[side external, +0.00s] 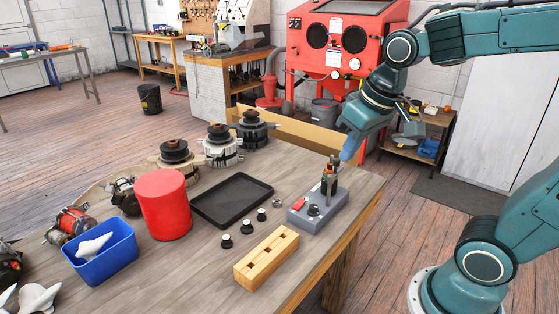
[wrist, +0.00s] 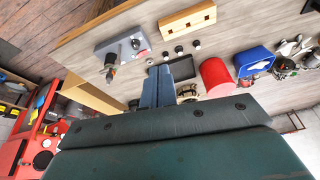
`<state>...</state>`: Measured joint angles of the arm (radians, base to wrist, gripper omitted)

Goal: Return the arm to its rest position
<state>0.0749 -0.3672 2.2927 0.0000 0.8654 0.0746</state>
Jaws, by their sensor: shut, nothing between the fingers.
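My gripper (side external: 348,154) hangs above the back right part of the workbench, pointing down, with its blue fingers together and empty. In the wrist view the fingers (wrist: 158,72) lie side by side over the bench. In the side view the fingertips are close behind and above the upright tools (side external: 330,177) in the grey holder (side external: 304,218); whether they touch is hard to tell, but the wrist view shows them apart from the holder (wrist: 122,46).
On the bench (side external: 330,262) are a red cylinder (side external: 164,205), black tray (side external: 232,200), wooden block (side external: 267,258), blue bin (side external: 100,252), small black-and-white parts (side external: 244,227) and several alternators (side external: 220,148). A red cabinet (side external: 338,42) stands behind. Air above the bench is mostly free.

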